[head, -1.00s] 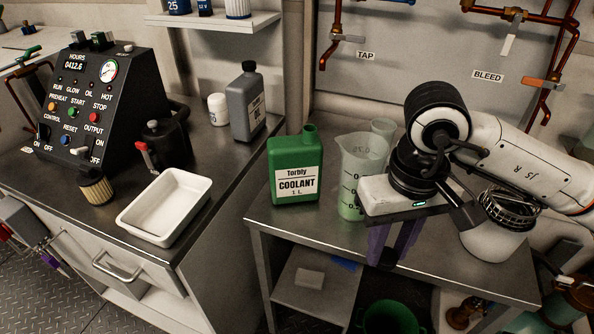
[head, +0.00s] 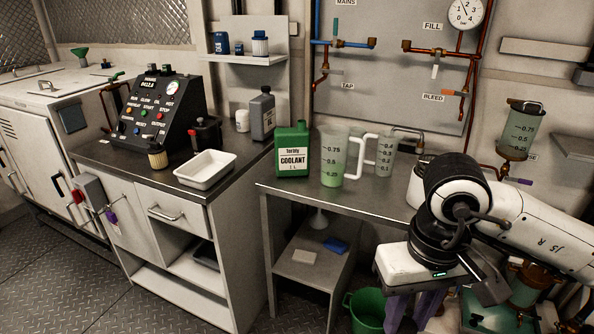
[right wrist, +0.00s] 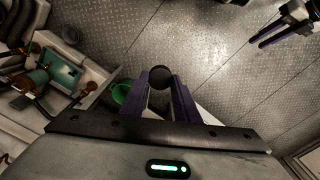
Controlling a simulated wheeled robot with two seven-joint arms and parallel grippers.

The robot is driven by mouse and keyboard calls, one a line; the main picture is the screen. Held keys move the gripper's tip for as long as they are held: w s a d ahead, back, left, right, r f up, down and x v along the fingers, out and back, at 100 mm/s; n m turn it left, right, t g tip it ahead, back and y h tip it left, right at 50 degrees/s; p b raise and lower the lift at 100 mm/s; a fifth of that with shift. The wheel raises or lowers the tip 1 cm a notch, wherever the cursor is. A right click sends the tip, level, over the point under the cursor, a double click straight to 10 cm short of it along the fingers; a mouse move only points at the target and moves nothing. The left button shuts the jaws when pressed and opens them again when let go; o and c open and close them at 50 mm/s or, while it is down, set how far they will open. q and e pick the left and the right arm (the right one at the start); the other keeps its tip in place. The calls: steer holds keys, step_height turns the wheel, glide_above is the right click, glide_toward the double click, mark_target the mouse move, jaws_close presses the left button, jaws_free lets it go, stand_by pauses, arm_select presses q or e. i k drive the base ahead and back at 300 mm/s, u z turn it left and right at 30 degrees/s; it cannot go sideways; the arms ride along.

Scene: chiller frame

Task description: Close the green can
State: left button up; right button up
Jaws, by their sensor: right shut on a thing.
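The green can (head: 292,155), labelled Torbly Coolant, stands upright on the metal bench at the left of its top. Its short green neck shows no separate cap that I can make out. My right gripper (right wrist: 160,82) is shut on a small dark round cap (right wrist: 160,76), held between the purple fingertips in the right wrist view. In the head view this gripper is in front of the bench, right of and nearer than the can, pointing down; the cap is not clear there. My left gripper (right wrist: 268,36) shows at the top right of the right wrist view, fingers apart and empty.
A measuring jug (head: 333,165) with pale green liquid stands just right of the can, with another clear jug (head: 385,158) behind. A white tray (head: 206,169) lies on the left counter. A green bucket (head: 367,312) is on the floor below the bench.

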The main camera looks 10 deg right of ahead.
mark_target(291, 145)
steer(key=z, duration=0.65)
steer(key=i, duration=0.9)
steer(key=z, duration=0.25)
